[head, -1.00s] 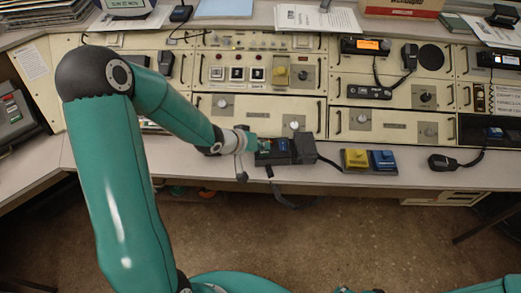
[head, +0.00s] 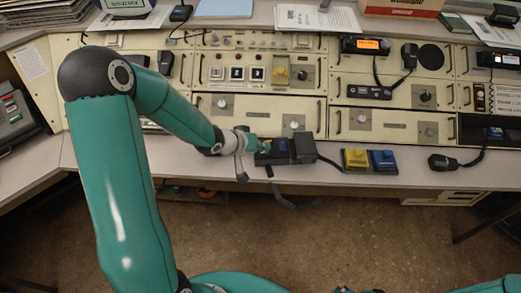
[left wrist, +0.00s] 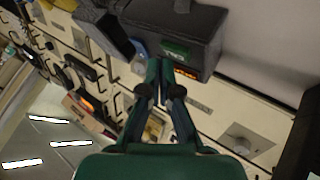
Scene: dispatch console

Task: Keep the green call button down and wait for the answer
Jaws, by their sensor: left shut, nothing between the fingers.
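A dark grey call unit (head: 303,148) stands at the console's front edge, left of the yellow and blue buttons. In the left wrist view the unit (left wrist: 205,28) shows a green call button (left wrist: 177,52) with pale marks, an orange-lit strip beside it, and a blue part (left wrist: 140,47). My left gripper (head: 254,143) is at the unit's left end in the head view. Its fingers (left wrist: 163,66) are shut together, empty, with the tips close to the green button. The fingers partly cover that face. I cannot tell whether they touch or press the button. My right gripper is out of view.
A yellow button (head: 355,158) and a blue button (head: 383,159) sit on a plate to the right. A hand microphone (head: 443,161) lies farther right. Console panels (head: 262,116) with knobs rise behind. The grey desk edge (head: 330,178) drops to the floor in front.

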